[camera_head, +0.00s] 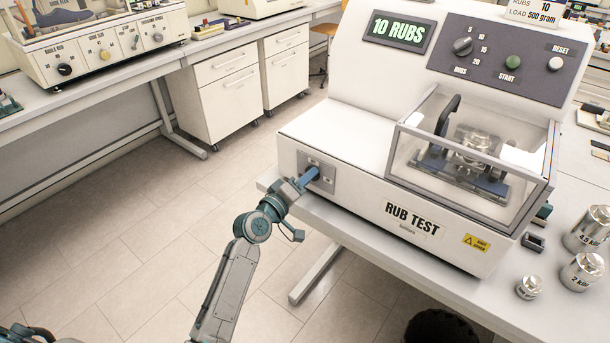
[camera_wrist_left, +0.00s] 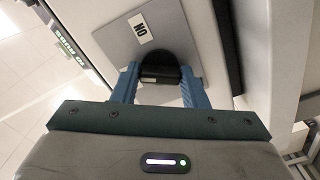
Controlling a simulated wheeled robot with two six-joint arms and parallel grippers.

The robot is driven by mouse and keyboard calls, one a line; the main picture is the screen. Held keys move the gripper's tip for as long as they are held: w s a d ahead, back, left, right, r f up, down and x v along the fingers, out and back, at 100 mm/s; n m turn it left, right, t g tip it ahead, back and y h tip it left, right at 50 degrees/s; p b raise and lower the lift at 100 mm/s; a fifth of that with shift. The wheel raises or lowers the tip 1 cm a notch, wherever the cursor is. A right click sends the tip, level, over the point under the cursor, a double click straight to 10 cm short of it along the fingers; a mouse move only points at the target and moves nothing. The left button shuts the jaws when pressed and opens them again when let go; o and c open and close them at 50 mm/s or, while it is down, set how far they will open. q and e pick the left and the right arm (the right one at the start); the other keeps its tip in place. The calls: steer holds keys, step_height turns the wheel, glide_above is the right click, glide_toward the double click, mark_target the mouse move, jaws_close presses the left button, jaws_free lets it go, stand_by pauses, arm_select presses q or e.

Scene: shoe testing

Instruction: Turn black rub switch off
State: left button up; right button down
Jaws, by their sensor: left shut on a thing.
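The rub test machine (camera_head: 345,125) stands on the bench, with a grey switch plate (camera_head: 326,181) on its left end. My left gripper (camera_head: 312,174) is at this plate, its blue fingers pointing at it. In the left wrist view the black switch (camera_wrist_left: 160,66) is a rounded knob on the grey plate. The left gripper (camera_wrist_left: 160,88) is shut on it, one finger on each side. A white label (camera_wrist_left: 141,29) reading ON is on the plate beside the knob. In the head view the gripper hides the knob. My right gripper is not in view.
The machine's display (camera_head: 400,32) reads 10 RUBS. A clear cover (camera_head: 470,150) encloses the rubbing head. Metal weights (camera_head: 582,272) stand at the bench's right. Another bench with a device (camera_head: 95,45) is at the far left. Open floor lies left of the machine.

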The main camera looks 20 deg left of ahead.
arm_select(q)
steer(key=n+p, duration=0.1)
steer(key=n, duration=0.2)
steer(key=shift+r+n+p, duration=0.1)
steer(key=shift+n+p, duration=0.2)
steer(key=shift+p, duration=0.05)
steer(key=shift+n+p, duration=0.5)
steer(key=shift+n, duration=0.6)
steer(key=o, duration=0.9)
steer(key=shift+o, duration=0.2)
